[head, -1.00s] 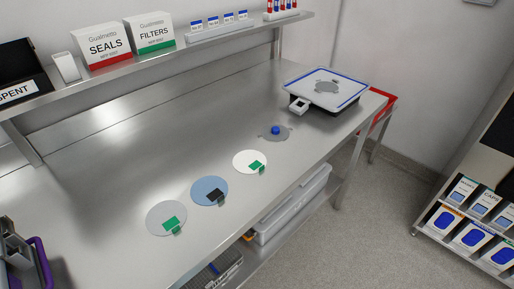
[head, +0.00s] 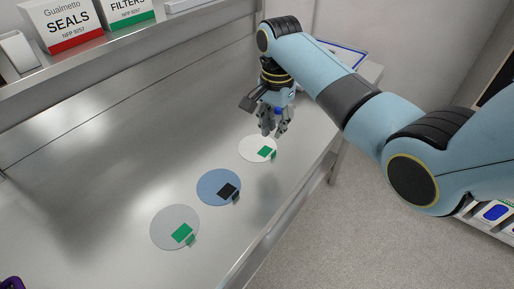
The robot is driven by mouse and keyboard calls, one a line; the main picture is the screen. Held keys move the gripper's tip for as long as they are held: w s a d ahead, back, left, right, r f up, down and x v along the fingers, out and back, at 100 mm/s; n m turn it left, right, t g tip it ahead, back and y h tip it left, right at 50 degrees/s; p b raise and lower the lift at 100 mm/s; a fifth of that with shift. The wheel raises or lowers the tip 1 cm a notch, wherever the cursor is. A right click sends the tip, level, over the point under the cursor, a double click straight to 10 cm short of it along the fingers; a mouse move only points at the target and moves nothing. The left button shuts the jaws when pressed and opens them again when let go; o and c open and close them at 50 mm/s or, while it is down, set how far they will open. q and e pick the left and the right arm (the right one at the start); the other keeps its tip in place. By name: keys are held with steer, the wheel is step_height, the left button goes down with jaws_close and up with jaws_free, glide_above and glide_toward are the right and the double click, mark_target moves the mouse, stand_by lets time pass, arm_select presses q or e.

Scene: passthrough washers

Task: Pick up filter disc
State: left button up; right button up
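Three flat round discs lie in a row on the steel bench: a grey disc with a green tab (head: 168,222), a blue disc with a dark tab (head: 212,182) and a white disc with a green tab (head: 251,146). I cannot tell which is the filter disc. My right gripper (head: 274,130) points down just beyond the white disc, its fingers spread. A bit of a blue knob (head: 278,111) shows between the fingers; the grey plate under it is mostly hidden. Whether the fingers touch the knob is unclear. My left gripper is out of view.
The steel bench (head: 110,170) is clear left of the discs. A shelf at the back holds a seals box (head: 62,22) and a filters box (head: 126,10). My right arm covers much of the blue-edged tray (head: 345,52) at the far end.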

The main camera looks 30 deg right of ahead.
mark_target(274, 152)
step_height(274, 152, down, 3)
steer(key=shift+w+r, duration=0.1)
steer(key=shift+f, duration=0.65)
steer(key=f, duration=0.3)
steer(key=shift+w+d+f, duration=0.1)
steer(key=shift+d+f, duration=0.25)
steer(key=shift+d, duration=0.05)
steer(key=shift+f, duration=0.45)
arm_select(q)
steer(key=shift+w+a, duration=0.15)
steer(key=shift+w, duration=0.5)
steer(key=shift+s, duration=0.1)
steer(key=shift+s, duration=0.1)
arm_select(e)
jaws_close()
steer(key=shift+r, duration=0.15)
